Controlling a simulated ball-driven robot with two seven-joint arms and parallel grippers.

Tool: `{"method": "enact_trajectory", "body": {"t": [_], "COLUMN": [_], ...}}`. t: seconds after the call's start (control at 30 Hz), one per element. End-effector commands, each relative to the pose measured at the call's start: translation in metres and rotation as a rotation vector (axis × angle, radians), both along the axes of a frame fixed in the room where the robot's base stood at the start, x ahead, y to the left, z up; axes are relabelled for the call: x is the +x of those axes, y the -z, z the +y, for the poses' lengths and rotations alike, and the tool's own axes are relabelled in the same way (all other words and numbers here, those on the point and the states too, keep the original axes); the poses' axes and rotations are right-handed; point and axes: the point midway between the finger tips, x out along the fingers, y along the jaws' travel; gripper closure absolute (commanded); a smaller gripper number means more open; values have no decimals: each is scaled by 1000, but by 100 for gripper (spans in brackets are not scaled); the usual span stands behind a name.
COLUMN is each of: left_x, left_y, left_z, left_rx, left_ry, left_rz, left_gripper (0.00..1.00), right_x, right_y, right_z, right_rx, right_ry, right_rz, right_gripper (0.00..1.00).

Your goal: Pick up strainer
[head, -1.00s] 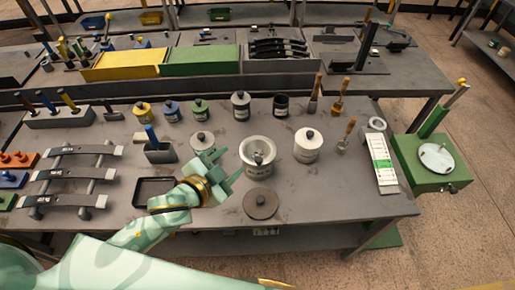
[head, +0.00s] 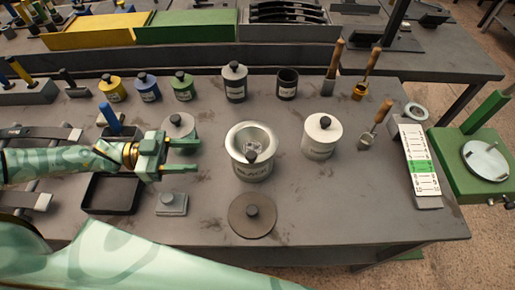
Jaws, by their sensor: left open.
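A wide pale metal rim with a funnel-like bowl, which looks like the strainer (head: 263,133), sits in the top of a pot (head: 251,172) labelled BLACK in the middle of the table. A small dark knob shows at its front edge. Its inside is partly visible. My left gripper (head: 198,156) is open and empty, to the left of the pot, its fingers pointing right toward it with a small gap between. My right gripper is not in view.
A round dark lid (head: 252,216) lies in front of the pot. A grey knobbed canister (head: 181,123) stands just behind my left gripper, and a small grey block (head: 172,203) and black tray (head: 112,193) in front. A white lidded pot (head: 321,137) stands right.

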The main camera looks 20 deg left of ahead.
Motion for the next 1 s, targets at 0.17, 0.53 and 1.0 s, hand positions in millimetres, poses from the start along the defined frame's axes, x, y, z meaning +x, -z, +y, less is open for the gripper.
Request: {"method": "enact_trajectory", "body": {"t": [0.17,0.53,1.0], "left_x": [2,24,44], "left_y": [22,17,17], "left_z": [-1,-79,-137], "left_rx": [-5,-8,-6], "left_ry": [3,4,3], "left_rz": [12,9,11], "left_gripper": [51,51,51], "right_x": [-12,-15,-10], "right_y": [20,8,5], "right_z": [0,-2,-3], "right_rx": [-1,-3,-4], "right_ry": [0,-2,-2], "right_rz": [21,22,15], "right_gripper": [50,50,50]}}
